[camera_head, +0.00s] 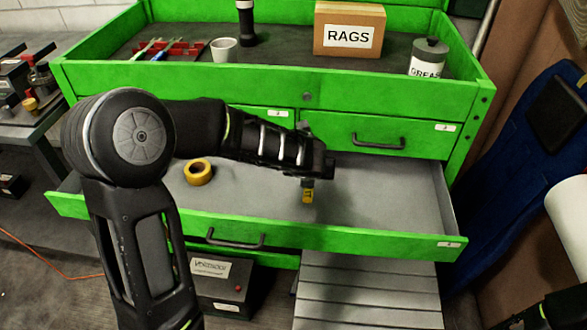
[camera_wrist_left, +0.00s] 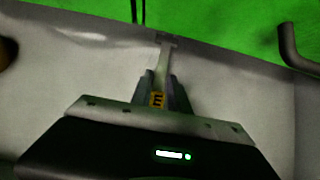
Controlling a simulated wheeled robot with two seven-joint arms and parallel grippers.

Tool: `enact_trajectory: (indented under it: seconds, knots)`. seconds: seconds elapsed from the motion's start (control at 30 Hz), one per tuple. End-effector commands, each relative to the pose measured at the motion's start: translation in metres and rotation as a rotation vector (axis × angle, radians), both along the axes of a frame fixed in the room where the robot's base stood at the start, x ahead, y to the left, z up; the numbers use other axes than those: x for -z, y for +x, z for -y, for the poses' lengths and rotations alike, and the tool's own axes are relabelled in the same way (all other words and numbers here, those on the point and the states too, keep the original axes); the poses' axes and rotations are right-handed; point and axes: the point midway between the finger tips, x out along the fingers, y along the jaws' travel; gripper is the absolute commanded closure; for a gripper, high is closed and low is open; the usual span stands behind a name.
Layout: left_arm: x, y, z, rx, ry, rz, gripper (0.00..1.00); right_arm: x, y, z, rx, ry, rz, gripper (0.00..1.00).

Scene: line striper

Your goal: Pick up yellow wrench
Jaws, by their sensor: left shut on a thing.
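The wrench shows in the head view as a short yellow end (camera_head: 308,195) below my left gripper (camera_head: 308,181), over the open drawer. In the left wrist view a pale metal shaft (camera_wrist_left: 164,58) runs away from the fingers to a wider head, and a yellow part with a dark mark (camera_wrist_left: 157,100) sits between the fingertips. My left gripper (camera_wrist_left: 160,92) is shut on the wrench. The fingers and arm hide part of it in the head view. I cannot tell whether it touches the drawer floor.
The open green drawer (camera_head: 390,240) holds a yellow tape roll (camera_head: 199,172) to the left; its right side is clear. Above are a closed drawer with a handle (camera_head: 378,141) and a tray top with a RAGS box (camera_head: 349,28), grease can (camera_head: 428,57) and cup (camera_head: 224,48).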

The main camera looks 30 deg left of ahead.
Motion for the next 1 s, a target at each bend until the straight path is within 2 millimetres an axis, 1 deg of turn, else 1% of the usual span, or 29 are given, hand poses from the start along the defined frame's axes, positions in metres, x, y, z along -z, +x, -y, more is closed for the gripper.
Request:
enact_trajectory:
  seconds: [0.1, 0.73, 0.83, 1.0]
  knots:
    - [-0.001, 0.001, 0.004, 0.001, 0.000, 0.001, 1.00, 0.000, 0.000, 0.000, 0.000, 0.000, 0.000, 0.64]
    - [-0.001, -0.001, 0.005, 0.008, -0.001, 0.001, 1.00, 0.000, 0.000, 0.000, 0.000, 0.000, 0.000, 0.64]
    - [-0.002, -0.010, 0.015, 0.073, 0.001, 0.002, 1.00, 0.000, 0.000, 0.000, 0.000, 0.000, 0.000, 0.64]
    - [-0.004, -0.040, 0.046, 0.266, 0.001, 0.001, 1.00, 0.000, 0.000, 0.000, 0.000, 0.000, 0.000, 0.64]
